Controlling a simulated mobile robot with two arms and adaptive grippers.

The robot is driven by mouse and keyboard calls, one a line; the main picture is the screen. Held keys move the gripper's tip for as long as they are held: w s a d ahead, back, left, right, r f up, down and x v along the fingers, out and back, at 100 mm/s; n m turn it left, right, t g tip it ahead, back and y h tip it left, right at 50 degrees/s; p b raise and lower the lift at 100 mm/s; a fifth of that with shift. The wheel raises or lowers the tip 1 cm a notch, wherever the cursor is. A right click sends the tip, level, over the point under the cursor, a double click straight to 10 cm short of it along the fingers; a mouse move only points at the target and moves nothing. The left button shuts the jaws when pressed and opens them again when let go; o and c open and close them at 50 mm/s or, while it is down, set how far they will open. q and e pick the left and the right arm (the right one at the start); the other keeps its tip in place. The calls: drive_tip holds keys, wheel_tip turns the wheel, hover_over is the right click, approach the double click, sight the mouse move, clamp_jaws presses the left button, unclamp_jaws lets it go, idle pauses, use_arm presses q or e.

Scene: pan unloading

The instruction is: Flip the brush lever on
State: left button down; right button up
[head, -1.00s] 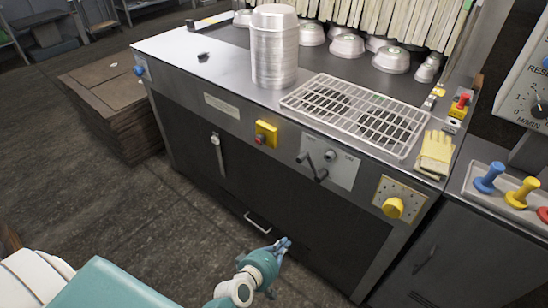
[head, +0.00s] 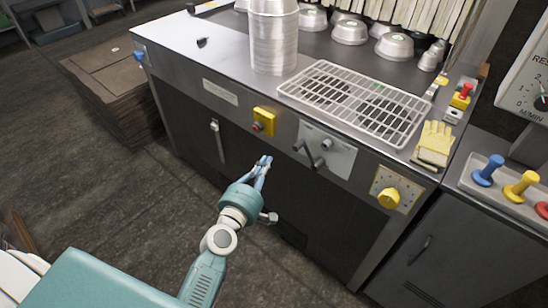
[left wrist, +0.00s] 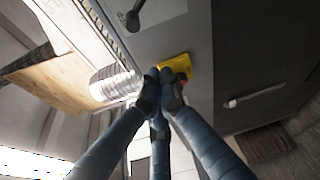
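The lever's arm slants down to the right; I cannot read the panel's labels. A dark lever (left wrist: 133,18) with a round end also shows at the top of the left wrist view. My left gripper (head: 265,160) is in front of the machine, to the left of the lever and a little below it, apart from it. Its blue fingers (left wrist: 160,82) are closed together with nothing between them. My right gripper is out of view.
A yellow box with a red button (head: 263,122) is just above my left gripper. A yellow dial (head: 389,198) is at the right. A stack of pans (head: 273,40), a white wire rack (head: 330,91) and yellow gloves (head: 435,143) lie on the machine top.

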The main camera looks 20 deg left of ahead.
sight(309, 156)
use_arm(q)
drive_tip(key=w+d+p, duration=0.1)
drive_tip(key=w+d, duration=0.3)
drive_tip(key=w, duration=0.3)
drive_tip(key=shift+w, duration=0.25)
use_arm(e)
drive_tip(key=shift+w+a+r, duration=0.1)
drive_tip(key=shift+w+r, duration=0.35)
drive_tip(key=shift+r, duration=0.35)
use_arm(q)
drive_tip(key=shift+r, duration=0.15)
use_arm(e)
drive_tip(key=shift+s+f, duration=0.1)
